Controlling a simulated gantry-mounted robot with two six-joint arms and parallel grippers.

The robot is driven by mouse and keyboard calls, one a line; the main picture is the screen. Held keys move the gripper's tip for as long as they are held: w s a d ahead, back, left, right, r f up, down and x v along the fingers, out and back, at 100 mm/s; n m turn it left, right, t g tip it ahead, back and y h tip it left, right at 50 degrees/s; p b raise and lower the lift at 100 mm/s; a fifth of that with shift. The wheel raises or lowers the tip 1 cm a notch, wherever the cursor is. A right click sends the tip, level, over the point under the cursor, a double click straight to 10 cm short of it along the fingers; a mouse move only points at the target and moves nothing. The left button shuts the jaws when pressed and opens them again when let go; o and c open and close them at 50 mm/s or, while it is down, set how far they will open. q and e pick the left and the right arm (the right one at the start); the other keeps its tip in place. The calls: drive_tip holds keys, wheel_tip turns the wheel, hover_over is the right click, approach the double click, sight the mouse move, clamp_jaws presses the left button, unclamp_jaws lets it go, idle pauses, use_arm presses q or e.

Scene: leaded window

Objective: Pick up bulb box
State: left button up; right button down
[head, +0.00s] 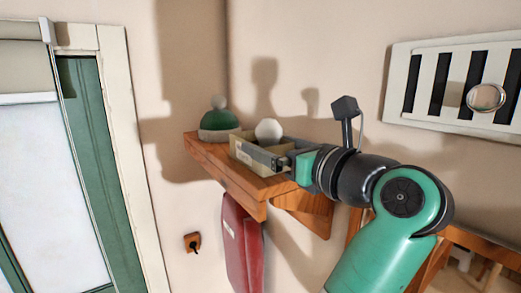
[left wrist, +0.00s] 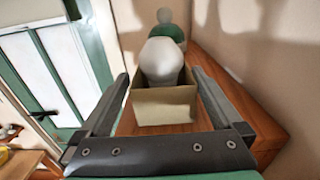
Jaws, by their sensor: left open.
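The bulb box (left wrist: 165,108) is an open tan carton with a round white bulb (left wrist: 163,62) standing up out of it. It sits on a wooden wall shelf (head: 215,162). In the head view the bulb (head: 268,130) shows above the box (head: 288,144), which is partly hidden by my left gripper (head: 258,152). In the left wrist view my left gripper (left wrist: 160,76) is open, with one finger on each side of the box. Narrow gaps show between fingers and box. My right gripper is not in view.
A green and white knit hat (head: 219,120) with a pompom sits on the shelf beyond the box. The wall is close behind the shelf. A red item (head: 240,240) hangs below it. A window with a green frame (head: 90,130) is at the left, and a slatted vent (head: 455,85) at the right.

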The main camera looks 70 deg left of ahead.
sight(236, 139)
use_arm(q)
drive_tip(key=shift+s+a+f+p, duration=0.15)
drive_tip(key=shift+a+p, duration=0.45)
drive_tip(key=shift+a, duration=0.75)
drive_tip(key=shift+s+a+r+p, duration=0.15)
drive_tip(key=shift+a+p, duration=0.4)
drive_tip(key=shift+a, duration=0.8)
drive_tip(key=shift+f, duration=0.15)
drive_tip(key=shift+c, duration=0.3)
drive_tip(key=c, duration=1)
